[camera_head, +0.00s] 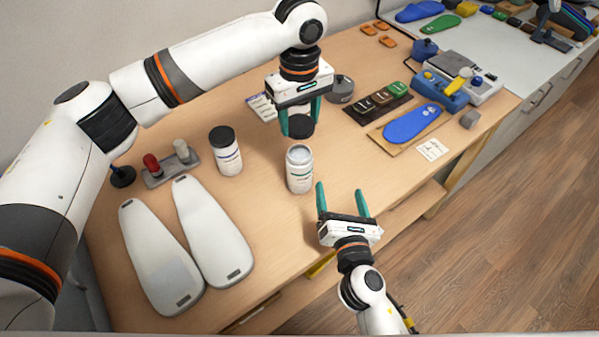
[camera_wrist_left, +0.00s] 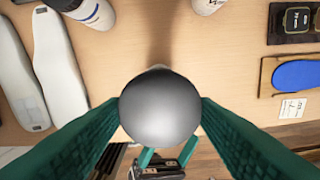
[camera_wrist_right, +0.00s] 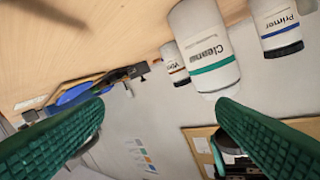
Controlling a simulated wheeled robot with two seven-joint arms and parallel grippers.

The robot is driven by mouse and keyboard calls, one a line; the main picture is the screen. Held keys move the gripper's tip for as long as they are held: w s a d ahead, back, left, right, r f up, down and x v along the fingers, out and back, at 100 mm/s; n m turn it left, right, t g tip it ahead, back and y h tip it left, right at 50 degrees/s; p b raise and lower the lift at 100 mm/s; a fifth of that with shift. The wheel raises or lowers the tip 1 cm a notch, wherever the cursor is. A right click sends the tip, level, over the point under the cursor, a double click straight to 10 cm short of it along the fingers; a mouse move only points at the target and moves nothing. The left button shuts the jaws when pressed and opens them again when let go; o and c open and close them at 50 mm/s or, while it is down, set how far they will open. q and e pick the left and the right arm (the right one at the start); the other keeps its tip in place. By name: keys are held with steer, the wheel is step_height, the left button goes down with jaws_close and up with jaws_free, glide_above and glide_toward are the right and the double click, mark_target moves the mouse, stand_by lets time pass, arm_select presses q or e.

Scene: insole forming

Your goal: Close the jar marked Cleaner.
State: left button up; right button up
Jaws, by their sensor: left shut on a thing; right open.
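The open white Cleaner jar (camera_head: 299,170) stands upright on the table. Its name and green band show in the right wrist view (camera_wrist_right: 207,48). My left gripper (camera_head: 300,122) points down, shut on a dark round lid (camera_head: 300,127). The lid appears above the jar mouth, with a gap between them. In the left wrist view the lid (camera_wrist_left: 159,108) sits between both fingers and hides most of what lies below. My right gripper (camera_head: 343,197) is open and empty on the near side of the jar, its fingers pointing towards it without touching.
A white Primer jar (camera_head: 226,152) with a black lid stands left of the Cleaner jar. Two grey-white insole forms (camera_head: 212,232) lie front left. A blue insole (camera_head: 411,124) lies on a board at right. Another labelled white jar (camera_wrist_left: 208,5) stands behind my left gripper.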

mark_target(297, 157)
steer(key=a+n+y, duration=0.2)
steer(key=n, duration=0.1)
steer(key=a+n+y, duration=0.1)
steer(key=a+n, duration=0.2)
steer(key=n, duration=0.1)
steer(key=shift+s+a+y, duration=0.2)
steer(key=shift+a+y, duration=0.1)
steer(key=shift+y, duration=0.1)
steer(key=shift+w, duration=0.1)
steer(key=x, duration=1.1)
steer(key=shift+w, duration=0.4)
steer(key=shift+f, duration=0.1)
steer(key=c, duration=1.4)
arm_select(q)
steer(key=shift+f, duration=2.5)
arm_select(e)
steer(key=shift+c, duration=0.3)
